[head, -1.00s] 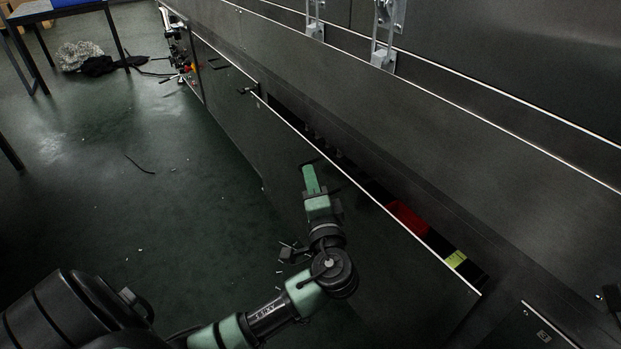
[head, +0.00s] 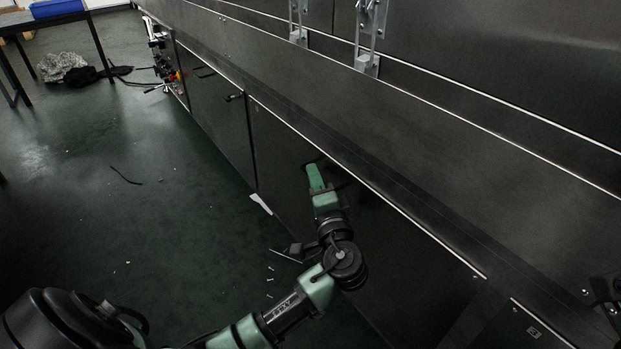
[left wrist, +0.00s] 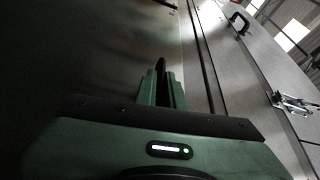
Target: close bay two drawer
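The bay two drawer (head: 290,165) is the long dark front panel with a pale top edge in the head view. Its top edge lies along the cabinet frame, with no open gap or contents showing; it looks flush or nearly so. My left gripper (head: 314,173) is at the upper part of this front, its tip at or very close to the dark handle. The contact itself is too dark to tell. In the left wrist view the fingers (left wrist: 162,86) are close together, with nothing clearly held between them. My right gripper is not in view.
A neighbouring front panel (head: 213,115) with dark handles stands farther along to the left. Metal latches (head: 368,40) hang on the upper doors. A table (head: 62,20) stands far left, with dark and grey cloth (head: 65,68) on the floor. The green floor is mostly clear.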

